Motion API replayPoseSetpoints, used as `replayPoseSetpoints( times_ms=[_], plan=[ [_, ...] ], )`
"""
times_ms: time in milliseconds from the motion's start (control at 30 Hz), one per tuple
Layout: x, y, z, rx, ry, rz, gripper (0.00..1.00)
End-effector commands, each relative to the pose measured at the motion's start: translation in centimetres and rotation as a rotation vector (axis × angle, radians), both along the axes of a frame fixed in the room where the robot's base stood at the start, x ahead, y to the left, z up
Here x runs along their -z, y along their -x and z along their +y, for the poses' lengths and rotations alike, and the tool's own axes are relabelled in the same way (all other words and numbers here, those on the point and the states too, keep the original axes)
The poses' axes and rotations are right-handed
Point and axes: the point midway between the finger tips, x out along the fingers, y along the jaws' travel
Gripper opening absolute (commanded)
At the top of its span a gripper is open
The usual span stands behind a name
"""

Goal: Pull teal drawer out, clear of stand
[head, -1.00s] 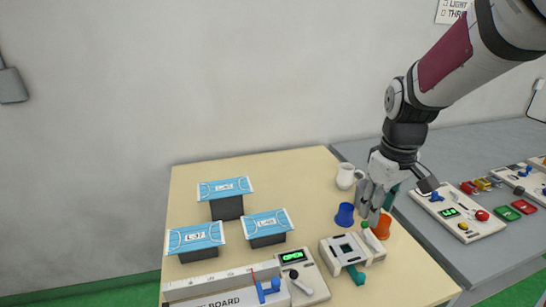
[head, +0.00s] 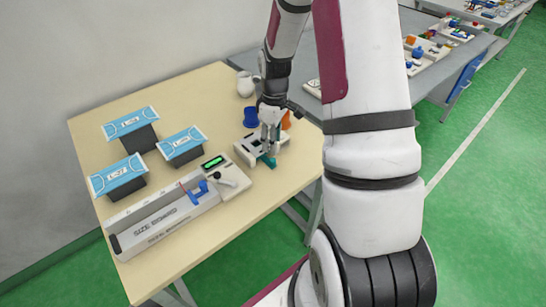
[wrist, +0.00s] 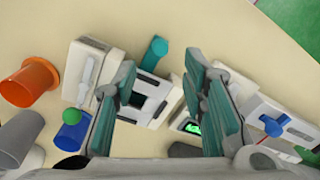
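The white stand (head: 245,152) with a dark square window sits near the table's right front edge; the wrist view also shows it (wrist: 92,58). The teal drawer (wrist: 153,54) shows as a short teal bar sticking out of the stand's front; its teal end also shows in the head view (head: 267,161). My gripper (head: 270,146) points down over the stand's front side. In the wrist view, its teal-padded fingers (wrist: 160,75) are spread with a gap between them, above the stand and drawer. Nothing is held. Contact with the drawer cannot be told.
A lever with a green ball (wrist: 72,88) is beside the stand. Table in front is clear.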

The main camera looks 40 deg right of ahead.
Motion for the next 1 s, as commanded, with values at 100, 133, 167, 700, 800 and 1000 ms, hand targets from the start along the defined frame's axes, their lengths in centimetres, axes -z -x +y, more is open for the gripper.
replayPoseSetpoints(
  times_ms=[100,133,167,700,800,1000],
  plan=[
    [2.5,0.2,0.2,-0.001,-0.002,0.005,0.39],
    [3.0,0.2,0.2,-0.001,-0.001,0.004,0.39],
    [3.5,0.2,0.2,0.000,-0.002,0.005,0.39],
    [7.6,0.1,0.3,0.001,0.000,0.000,0.39],
    [7.6,0.1,0.3,0.001,0.000,0.000,0.39],
    [7.6,0.1,0.3,0.001,0.000,0.000,0.03]
  ],
)
